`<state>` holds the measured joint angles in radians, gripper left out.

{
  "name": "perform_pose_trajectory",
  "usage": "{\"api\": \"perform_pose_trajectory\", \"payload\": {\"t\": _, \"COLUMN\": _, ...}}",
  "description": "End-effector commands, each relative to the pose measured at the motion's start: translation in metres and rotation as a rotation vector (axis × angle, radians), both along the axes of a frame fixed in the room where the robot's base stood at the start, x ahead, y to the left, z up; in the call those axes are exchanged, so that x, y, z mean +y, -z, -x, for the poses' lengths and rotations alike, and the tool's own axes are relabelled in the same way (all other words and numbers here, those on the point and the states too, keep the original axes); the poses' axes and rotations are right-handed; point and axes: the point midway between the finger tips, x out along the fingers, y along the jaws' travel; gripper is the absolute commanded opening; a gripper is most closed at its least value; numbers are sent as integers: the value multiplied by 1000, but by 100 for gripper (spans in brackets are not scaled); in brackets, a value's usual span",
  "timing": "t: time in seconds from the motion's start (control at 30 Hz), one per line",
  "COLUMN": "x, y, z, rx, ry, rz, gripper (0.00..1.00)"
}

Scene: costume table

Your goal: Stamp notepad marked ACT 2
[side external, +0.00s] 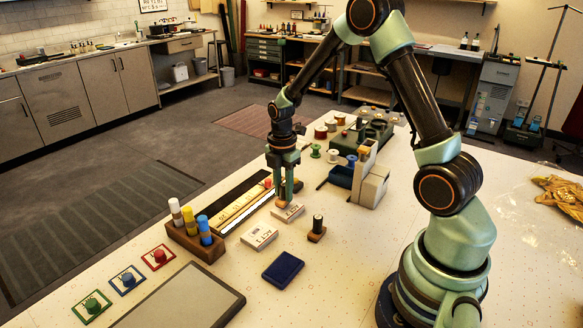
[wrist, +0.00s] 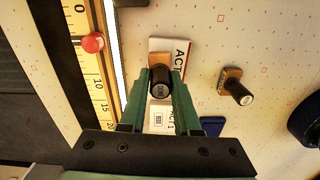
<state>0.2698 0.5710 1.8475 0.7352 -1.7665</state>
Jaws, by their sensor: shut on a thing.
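My gripper (side external: 282,192) is shut on a stamp with a black handle (wrist: 160,84) and a wooden base (wrist: 159,60). The stamp is upright over a white notepad (side external: 290,213) lettered ACT; its number is hidden in the wrist view (wrist: 178,46). The base is at or just above the paper; I cannot tell if it touches. A second notepad (side external: 259,237), which reads ACT 1, lies nearer the camera and has a small boxed mark in the wrist view (wrist: 158,118). A dark blue ink pad (side external: 283,269) lies in front.
Another stamp (side external: 317,229) stands to the right of the notepads. A ruler (side external: 245,206) with a red knob lies left. A wooden holder (side external: 195,243) with coloured bottles, a dark tray (side external: 185,300), and a beige machine (side external: 371,186) are around. Table at right is mostly clear.

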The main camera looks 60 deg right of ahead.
Motion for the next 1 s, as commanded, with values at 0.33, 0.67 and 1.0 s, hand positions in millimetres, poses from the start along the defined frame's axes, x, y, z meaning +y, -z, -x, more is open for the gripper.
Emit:
{"api": "perform_pose_trajectory", "payload": {"t": 0.33, "x": 0, "y": 0, "z": 0, "rx": -1, "ry": 0, "rz": 0, "gripper": 0}}
{"api": "perform_pose_trajectory", "payload": {"t": 0.67, "x": 0, "y": 2, "z": 0, "rx": 0, "ry": 0, "rz": 0, "gripper": 0}}
{"api": "perform_pose_trajectory", "payload": {"t": 1.0, "x": 0, "y": 5, "z": 0, "rx": -1, "ry": 0, "rz": 0, "gripper": 0}}
